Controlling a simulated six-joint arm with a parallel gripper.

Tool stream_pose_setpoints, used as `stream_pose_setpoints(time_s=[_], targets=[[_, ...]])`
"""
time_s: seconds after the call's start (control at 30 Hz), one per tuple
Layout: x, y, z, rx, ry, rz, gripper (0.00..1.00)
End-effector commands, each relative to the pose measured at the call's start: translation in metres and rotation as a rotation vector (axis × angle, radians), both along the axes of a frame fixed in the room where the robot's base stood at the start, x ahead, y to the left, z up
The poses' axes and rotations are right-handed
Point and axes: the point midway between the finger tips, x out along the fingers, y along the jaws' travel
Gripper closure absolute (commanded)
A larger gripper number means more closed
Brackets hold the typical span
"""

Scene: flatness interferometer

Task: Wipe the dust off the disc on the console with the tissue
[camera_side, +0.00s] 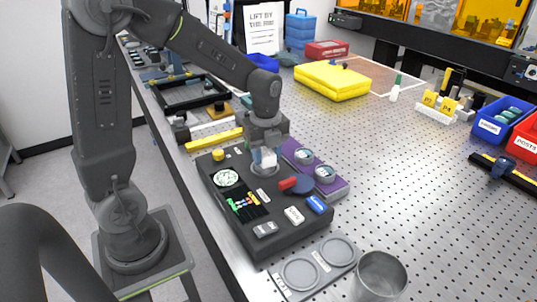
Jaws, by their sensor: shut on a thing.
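The dark console (286,238) lies on the perforated metal table near its left edge. My gripper (265,156) points down over the console's back right part. It is shut on the tissue (268,159), a small white piece between the fingers. The disc (262,171) is a pale round shape right below the tissue, mostly covered by the gripper. I cannot tell whether the tissue touches it, and dust is too small to see.
A purple tray (336,189) with two round pieces adjoins the console's right side. A red-handled dark paddle (299,185) lies close to the gripper. A grey two-ring plate (317,264) and metal cup (380,276) stand in front. The table's middle right is clear.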

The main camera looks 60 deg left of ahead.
Motion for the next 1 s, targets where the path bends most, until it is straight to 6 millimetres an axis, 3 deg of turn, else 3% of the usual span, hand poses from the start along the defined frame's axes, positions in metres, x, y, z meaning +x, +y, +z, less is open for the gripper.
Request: stream_pose_setpoints(time_s=[0.37, 0.47, 1.0], targets=[[-0.001, 0.033, 0.002, 0.001, -0.001, 0.000, 0.83], [-0.001, 0.032, 0.020, 0.003, -0.007, -0.001, 0.83], [-0.001, 0.032, 0.068, 0.002, -0.002, -0.001, 0.83]])
